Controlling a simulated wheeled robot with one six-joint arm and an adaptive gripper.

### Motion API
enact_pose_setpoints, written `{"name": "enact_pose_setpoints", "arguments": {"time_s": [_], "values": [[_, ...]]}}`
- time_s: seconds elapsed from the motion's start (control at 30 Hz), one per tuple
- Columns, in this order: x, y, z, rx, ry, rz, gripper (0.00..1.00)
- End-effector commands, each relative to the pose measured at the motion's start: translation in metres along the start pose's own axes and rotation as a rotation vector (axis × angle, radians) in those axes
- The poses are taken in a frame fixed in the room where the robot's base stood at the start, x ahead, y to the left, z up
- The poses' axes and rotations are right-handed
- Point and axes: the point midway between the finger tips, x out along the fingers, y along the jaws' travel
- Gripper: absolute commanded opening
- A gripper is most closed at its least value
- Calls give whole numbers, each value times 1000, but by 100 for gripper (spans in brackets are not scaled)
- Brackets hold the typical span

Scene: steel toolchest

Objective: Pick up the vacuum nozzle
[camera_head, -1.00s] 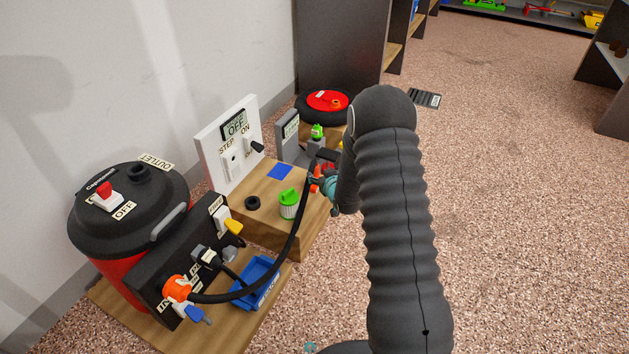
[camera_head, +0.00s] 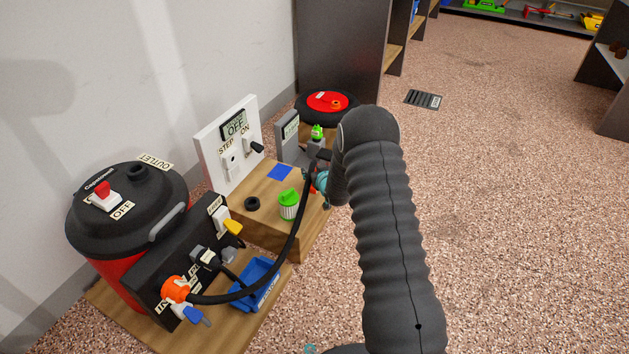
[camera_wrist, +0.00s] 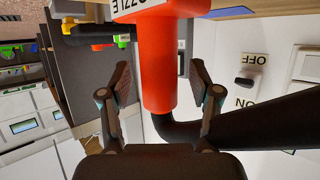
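The vacuum nozzle (camera_wrist: 158,70) is a red tube with a white label, upside down in the wrist view. It stands between my gripper's two fingers (camera_wrist: 160,84), with a visible gap on each side. The gripper is open. The black hose (camera_wrist: 175,130) bends away from the nozzle to the right. In the head view my gripper (camera_head: 320,180) is at the right edge of the wooden block, and the nozzle is mostly hidden there. The hose (camera_head: 287,262) runs down to the orange connector (camera_head: 175,290) on the vacuum (camera_head: 110,262).
A blue tray (camera_head: 250,290) is below. Open floor (camera_head: 500,230) lies to the right.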

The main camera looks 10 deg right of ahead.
Motion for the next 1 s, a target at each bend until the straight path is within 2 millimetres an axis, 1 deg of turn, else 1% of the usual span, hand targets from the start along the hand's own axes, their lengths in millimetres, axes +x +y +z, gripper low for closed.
{"name": "enact_pose_setpoints", "arguments": {"time_s": [0.03,0.07,0.1,0.17,0.2,0.23,0.57,0.67,0.77,0.87,0.9,0.93,1.0], "values": [[0,0,0,0,0,0,47],[0,0,0,0,0,0,39],[0,0,0,0,0,0,29],[0,0,0,0,0,0,14],[0,0,0,0,0,0,4],[0,0,0,0,0,0,0],[-1,0,-3,0,1,0,0],[-3,0,-9,-1,3,0,0],[-8,0,-19,-1,3,0,0],[-14,0,-36,-2,4,0,0],[-18,0,-45,-2,5,0,0],[-25,9,-44,0,2,4,0],[-39,21,-48,1,1,4,0]]}}
